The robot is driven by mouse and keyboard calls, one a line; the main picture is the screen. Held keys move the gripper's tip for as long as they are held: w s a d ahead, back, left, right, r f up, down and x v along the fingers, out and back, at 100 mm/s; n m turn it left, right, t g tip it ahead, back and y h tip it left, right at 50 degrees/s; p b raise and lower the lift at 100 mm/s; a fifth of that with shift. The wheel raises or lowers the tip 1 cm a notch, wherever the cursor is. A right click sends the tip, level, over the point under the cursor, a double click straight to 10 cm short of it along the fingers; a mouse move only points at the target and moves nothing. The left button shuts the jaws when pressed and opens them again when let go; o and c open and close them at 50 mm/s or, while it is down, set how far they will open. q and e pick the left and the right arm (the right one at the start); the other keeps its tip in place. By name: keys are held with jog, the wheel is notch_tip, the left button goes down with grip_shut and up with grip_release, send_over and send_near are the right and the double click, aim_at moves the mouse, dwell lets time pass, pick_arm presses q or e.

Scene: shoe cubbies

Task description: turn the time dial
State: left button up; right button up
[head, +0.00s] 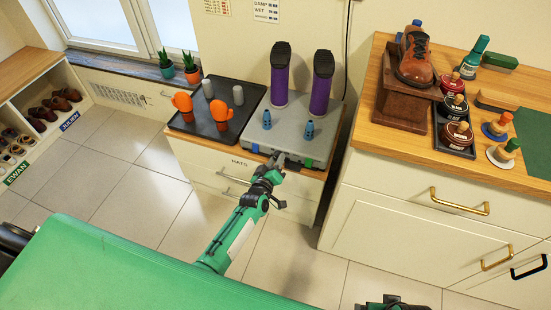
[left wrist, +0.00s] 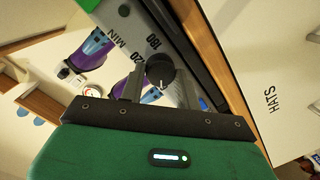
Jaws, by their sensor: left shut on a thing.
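The time dial (left wrist: 160,70) is a round black knob on the grey front of a boot dryer (head: 262,133), with "MIN" and minute numbers printed beside it in the left wrist view. My left gripper (head: 280,159) is at the dryer's front face. In the left wrist view its fingers (left wrist: 161,88) sit on either side of the dial and are shut on it. In the head view the gripper hides the dial. My right gripper (head: 393,303) shows only in part at the bottom edge, away from the dryer; its jaw state is unclear.
Purple and black upright tubes (head: 320,85) and small blue pegs stand on the dryer. A black tray (head: 190,122) with orange cactus-like forms lies to its left. A wooden-topped cabinet (head: 357,135) with a brown shoe (head: 414,62) and polish tins stands to the right.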

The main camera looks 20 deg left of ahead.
pick_arm(q)
jog(key=shift+m+p, duration=0.35)
jog(key=shift+m, duration=0.35)
pick_arm(e)
jog(key=shift+f, duration=1.05)
pick_arm(q)
jog(key=o, duration=1)
jog(key=s, duration=0.4)
jog(key=s+r+p, duration=0.1)
jog(key=s, duration=0.8)
jog(key=shift+s+a+r, duration=0.15)
jog(key=shift+s+a, duration=0.05)
jog(key=shift+s, duration=0.2)
pick_arm(e)
jog(key=f, duration=0.3)
jog(key=shift+s+f+g, duration=0.1)
jog(key=shift+s+g, duration=0.15)
jog(key=shift+g, duration=0.05)
